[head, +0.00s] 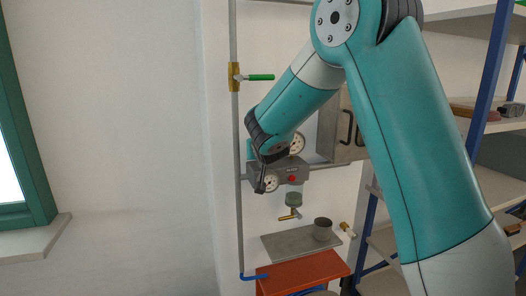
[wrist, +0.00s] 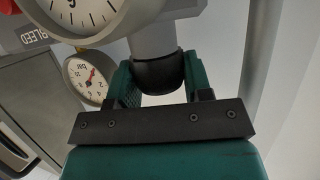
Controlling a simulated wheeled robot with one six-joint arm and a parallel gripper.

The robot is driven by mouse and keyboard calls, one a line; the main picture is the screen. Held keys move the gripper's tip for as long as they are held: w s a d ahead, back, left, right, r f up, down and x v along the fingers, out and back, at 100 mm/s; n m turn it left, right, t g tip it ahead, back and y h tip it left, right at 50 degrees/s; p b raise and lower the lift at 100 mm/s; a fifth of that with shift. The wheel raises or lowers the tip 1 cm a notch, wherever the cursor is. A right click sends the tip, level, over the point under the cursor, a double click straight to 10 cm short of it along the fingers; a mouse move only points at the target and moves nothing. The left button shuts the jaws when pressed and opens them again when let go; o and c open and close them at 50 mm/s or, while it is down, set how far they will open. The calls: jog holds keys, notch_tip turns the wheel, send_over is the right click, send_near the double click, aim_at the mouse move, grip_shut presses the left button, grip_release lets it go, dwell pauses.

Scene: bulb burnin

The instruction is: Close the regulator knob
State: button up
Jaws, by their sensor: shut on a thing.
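The regulator is a grey block (head: 293,172) on the wall pipe, with a red button (head: 292,179) and round gauges. Its dark round knob (wrist: 158,72) shows in the wrist view, below a grey neck. My gripper (wrist: 160,80) has one teal finger on each side of the knob and is shut on it. In the head view my gripper (head: 262,180) is at the left end of the regulator, and the knob cannot be made out there. A large gauge (wrist: 85,14) and a smaller bar gauge (wrist: 90,76) sit left of the knob in the wrist view.
A brass valve with a green lever (head: 260,77) is on the vertical pipe (head: 237,130). A grey shelf (head: 285,245) with a dark cup (head: 323,229) is below, above an orange surface (head: 300,272). Blue-framed shelving stands at the right.

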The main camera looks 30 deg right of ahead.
jog(key=shift+n+y, duration=0.3)
jog(key=shift+y, duration=0.1)
jog(key=n+y, duration=0.1)
jog(key=n+t+y+b, duration=0.1)
jog(key=shift+d+f+y, duration=0.1)
jog(key=shift+d+y, duration=0.1)
jog(key=shift+y, duration=0.1)
jog(key=shift+f+n+t+y+b, duration=0.1)
jog(key=shift+n+t+y+b, duration=0.3)
jog(key=shift+n+y+b, duration=0.5)
jog(key=n+y+b, duration=0.2)
jog(key=shift+n+y, duration=0.3)
jog(key=shift+y, duration=0.1)
jog(key=shift+a+n+g+y+b, duration=0.1)
jog(key=shift+n+g+y+b, duration=0.3)
jog(key=shift+n+y+b, duration=0.65)
jog(key=shift+r+n+y, duration=0.2)
jog(key=shift+n+y, duration=0.05)
jog(key=shift+y, duration=0.2)
jog(key=o, duration=0.9)
